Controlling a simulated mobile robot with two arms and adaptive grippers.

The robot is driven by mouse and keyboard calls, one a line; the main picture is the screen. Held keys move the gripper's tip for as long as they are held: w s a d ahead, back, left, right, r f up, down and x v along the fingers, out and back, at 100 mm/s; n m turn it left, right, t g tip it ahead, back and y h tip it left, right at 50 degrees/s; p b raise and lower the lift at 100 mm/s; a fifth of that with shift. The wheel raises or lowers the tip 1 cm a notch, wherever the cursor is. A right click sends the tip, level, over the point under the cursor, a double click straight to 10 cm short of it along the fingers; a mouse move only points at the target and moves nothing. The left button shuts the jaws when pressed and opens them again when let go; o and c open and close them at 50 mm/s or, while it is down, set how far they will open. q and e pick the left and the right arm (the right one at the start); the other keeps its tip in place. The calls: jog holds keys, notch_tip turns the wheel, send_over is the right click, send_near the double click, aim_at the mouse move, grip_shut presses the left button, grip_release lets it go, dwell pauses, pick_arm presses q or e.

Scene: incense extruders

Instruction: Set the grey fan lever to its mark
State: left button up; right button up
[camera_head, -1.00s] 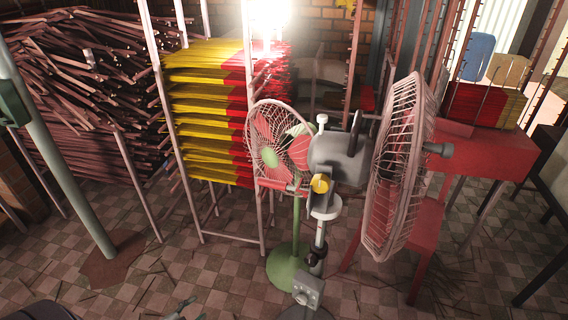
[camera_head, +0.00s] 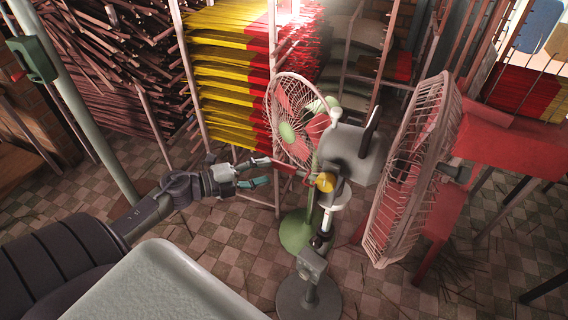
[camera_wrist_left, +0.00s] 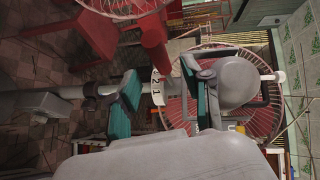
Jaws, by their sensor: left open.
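The grey fan (camera_head: 345,160) stands on a post with its wire cage facing right. A yellow knob (camera_head: 325,182) sits on its near side. A red lever (camera_head: 289,170) sticks out to the left beside the knob. My left gripper (camera_head: 258,173) is open at the lever's outer end. I cannot tell whether a finger touches the lever. My right gripper is not in view.
A green-based fan (camera_head: 296,235) stands just behind. A rack of yellow and red sticks (camera_head: 232,80) is behind my left gripper. A red table (camera_head: 500,145) is on the right. A green-grey post (camera_head: 75,110) stands at the left. Some tiled floor is open in front.

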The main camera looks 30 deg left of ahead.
aim_at(279, 168)
pick_arm(q)
jog(key=p+x, duration=0.1)
jog(key=x, duration=0.5)
jog(key=shift+w+d, duration=0.15)
jog(key=shift+w, duration=0.1)
grip_shut()
